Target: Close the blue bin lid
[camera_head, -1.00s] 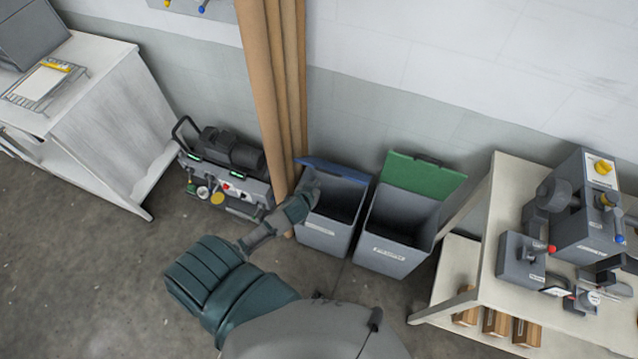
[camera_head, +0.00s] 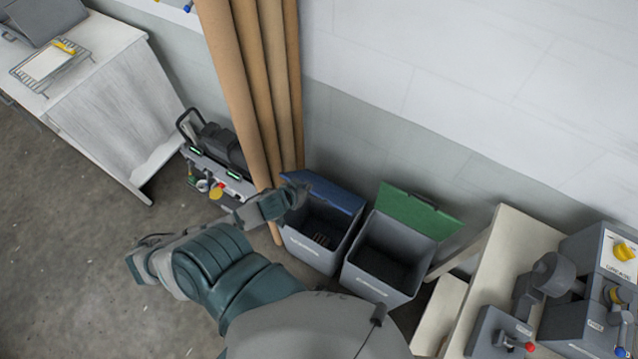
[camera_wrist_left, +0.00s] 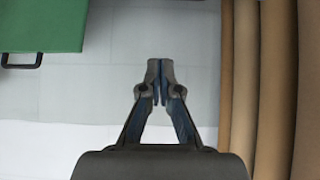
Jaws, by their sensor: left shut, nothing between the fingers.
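The blue lid (camera_head: 328,192) of the left grey bin (camera_head: 312,246) is open, raised along the bin's rear edge by the wall. The bin's dark inside shows from above. My left gripper (camera_head: 299,192) is at the lid's left end, above the bin's back left corner, and hides part of the lid. I cannot tell whether it touches the lid. In the left wrist view, the left gripper (camera_wrist_left: 160,66) is shut with nothing between its fingertips. The blue lid cannot be made out clearly there. My right gripper is not in view.
A second grey bin (camera_head: 372,288) with an open green lid (camera_head: 418,211) stands to the right; that lid also shows in the wrist view (camera_wrist_left: 40,25). Tall brown rolls (camera_head: 262,90) stand close left of the blue-lidded bin. A bench (camera_head: 507,260) with machines stands right.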

